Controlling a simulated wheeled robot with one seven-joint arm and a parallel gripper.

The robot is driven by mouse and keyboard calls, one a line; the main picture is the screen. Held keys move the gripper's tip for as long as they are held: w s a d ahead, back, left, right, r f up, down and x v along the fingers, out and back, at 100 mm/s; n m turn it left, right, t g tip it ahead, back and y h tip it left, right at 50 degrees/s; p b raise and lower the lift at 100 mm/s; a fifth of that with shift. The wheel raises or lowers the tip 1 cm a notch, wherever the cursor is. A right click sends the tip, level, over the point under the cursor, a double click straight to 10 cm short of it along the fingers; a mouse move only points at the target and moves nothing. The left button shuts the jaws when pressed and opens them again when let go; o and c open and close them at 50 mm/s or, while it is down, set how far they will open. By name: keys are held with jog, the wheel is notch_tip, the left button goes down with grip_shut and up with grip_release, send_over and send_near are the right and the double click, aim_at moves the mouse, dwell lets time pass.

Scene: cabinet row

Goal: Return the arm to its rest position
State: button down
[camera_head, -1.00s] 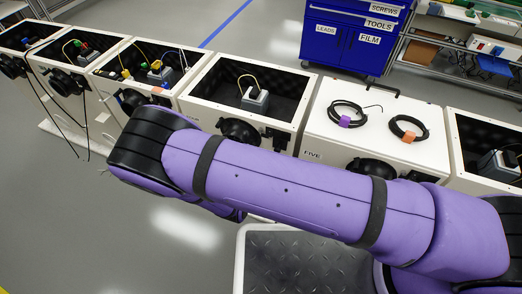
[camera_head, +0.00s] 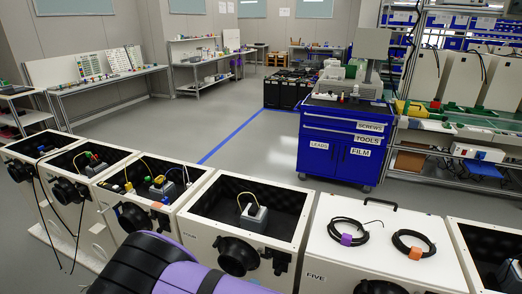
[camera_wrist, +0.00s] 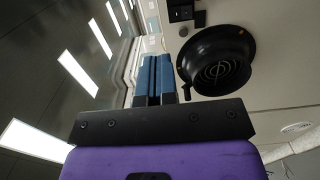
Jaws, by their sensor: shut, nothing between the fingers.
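My arm (camera_head: 165,272), purple with black bands, shows at the bottom of the head view, in front of the row of white boxes. My gripper is out of sight in the head view. In the wrist view my gripper (camera_wrist: 155,78) has its two blue fingers side by side, shut with nothing between them. A white box front with a round black port (camera_wrist: 218,62) is at the upper right of the wrist view, beside the fingers. I cannot tell whether anything touches it.
Open white boxes with dark foam, one being this box (camera_head: 245,215), stand in a row. A closed box lid (camera_head: 372,258) carries two black cable coils with purple (camera_head: 346,240) and orange (camera_head: 415,253) tags. A blue cabinet (camera_head: 340,150) stands behind. Grey floor between is clear.

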jog(key=w+d+r+m+g+h, duration=0.15)
jog(key=d+r+m+g, duration=0.45)
jog(key=d+r, duration=0.7)
jog(key=w+d+r+m+g+h, duration=0.15)
jog(key=d+r+m+g, duration=0.5)
jog(key=r, duration=1.35)
jog(key=s+d+r+g+y, duration=0.3)
jog(key=s+d+r+y, duration=0.4)
jog(key=d+r, duration=0.4)
jog(key=s+d+r+t+y, duration=0.1)
jog(key=s+r+t, duration=0.1)
jog(key=s+r, duration=0.2)
jog(key=s+d+r+t+y, duration=0.1)
jog(key=s+r, duration=0.3)
jog(key=s, duration=0.5)
jog(key=shift+s+d+m+t+y, duration=0.2)
jog(key=shift+d+m+t+y, duration=0.15)
jog(key=shift+m+t+y, duration=0.25)
